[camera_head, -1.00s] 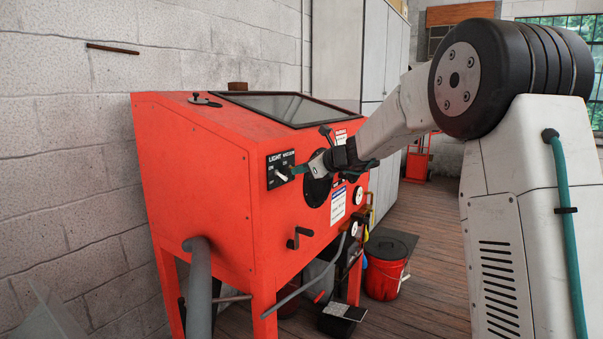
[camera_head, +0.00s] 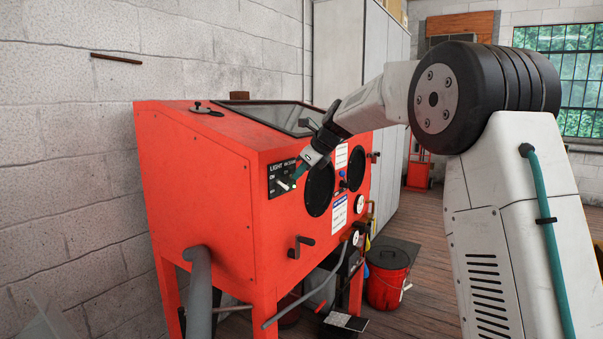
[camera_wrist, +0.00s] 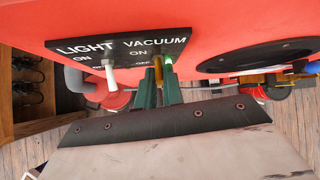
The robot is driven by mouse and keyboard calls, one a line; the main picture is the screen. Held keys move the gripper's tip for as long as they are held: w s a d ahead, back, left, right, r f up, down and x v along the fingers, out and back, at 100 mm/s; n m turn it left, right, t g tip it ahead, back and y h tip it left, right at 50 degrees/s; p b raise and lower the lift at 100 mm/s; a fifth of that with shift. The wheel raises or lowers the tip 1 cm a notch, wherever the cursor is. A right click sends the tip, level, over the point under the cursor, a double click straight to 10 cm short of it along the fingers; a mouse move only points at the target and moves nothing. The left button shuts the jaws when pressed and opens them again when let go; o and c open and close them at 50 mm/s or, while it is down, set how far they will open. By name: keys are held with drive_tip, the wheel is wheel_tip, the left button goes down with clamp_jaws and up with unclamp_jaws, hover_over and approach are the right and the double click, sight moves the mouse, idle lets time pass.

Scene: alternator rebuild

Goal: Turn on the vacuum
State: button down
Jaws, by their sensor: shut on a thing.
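A black switch panel (camera_head: 280,178) on the front of the red cabinet (camera_head: 205,190) is marked LIGHT and VACUUM, with ON above OFF. In the wrist view the panel (camera_wrist: 125,48) is close ahead. The white light switch lever (camera_wrist: 110,76) stands free to the left of my fingers and points down. My gripper (camera_wrist: 162,82) has green fingers shut on the vacuum switch (camera_wrist: 168,65) under the VACUUM label. Only a small pale part of that switch shows, so its setting cannot be told. In the head view my gripper (camera_head: 298,172) comes down to the panel from the upper right.
A round black glove port (camera_head: 320,188) is just right of the panel, and a crank handle (camera_head: 300,246) sticks out below. A grey hose (camera_head: 198,290) hangs at the cabinet's front left. A red bucket (camera_head: 387,280) stands on the floor to the right.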

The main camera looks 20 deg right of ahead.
drive_tip(key=shift+r, duration=0.25)
drive_tip(key=c, duration=1.5)
unclamp_jaws()
drive_tip(key=shift+f, duration=0.15)
drive_tip(key=v, duration=0.7)
drive_tip(key=shift+s+d+r, duration=0.15)
drive_tip(key=shift+d+r, duration=0.1)
drive_tip(key=shift+r, duration=0.05)
